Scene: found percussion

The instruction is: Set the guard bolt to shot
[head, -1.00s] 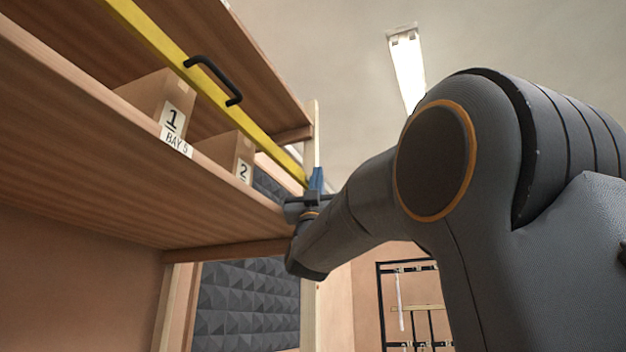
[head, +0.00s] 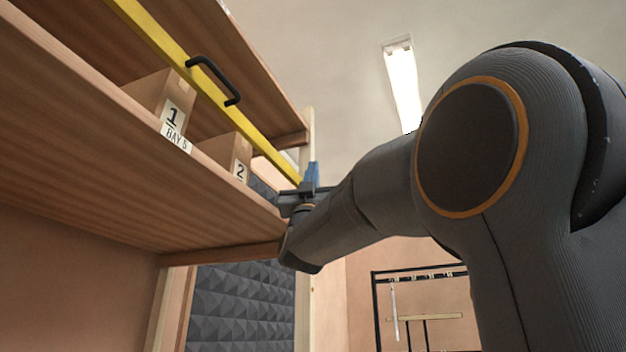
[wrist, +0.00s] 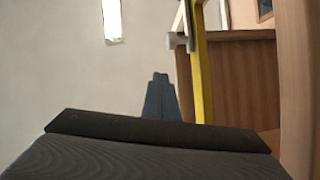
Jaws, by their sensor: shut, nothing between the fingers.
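The yellow guard bar (head: 190,65) with a black handle (head: 213,80) runs across the shelf front. In the wrist view the bar (wrist: 203,75) stands to the right of my gripper (wrist: 160,78). A small pale grey knob-like piece (wrist: 177,41), possibly the guard bolt, shows beside the bar, above and slightly right of my fingertips. I cannot tell the bolt's position. In the head view my gripper (head: 312,172), with blue fingers, is near the bar's right end, by the shelf post. Its fingers are shut and empty. The bolt is not clearly visible in the head view.
Cardboard boxes labelled 1 (head: 160,97) and 2 (head: 230,155) sit on the wooden shelf (head: 120,170) behind the bar. A shelf post (head: 303,310) stands close to my gripper. A black rack (head: 420,274) is at the back right.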

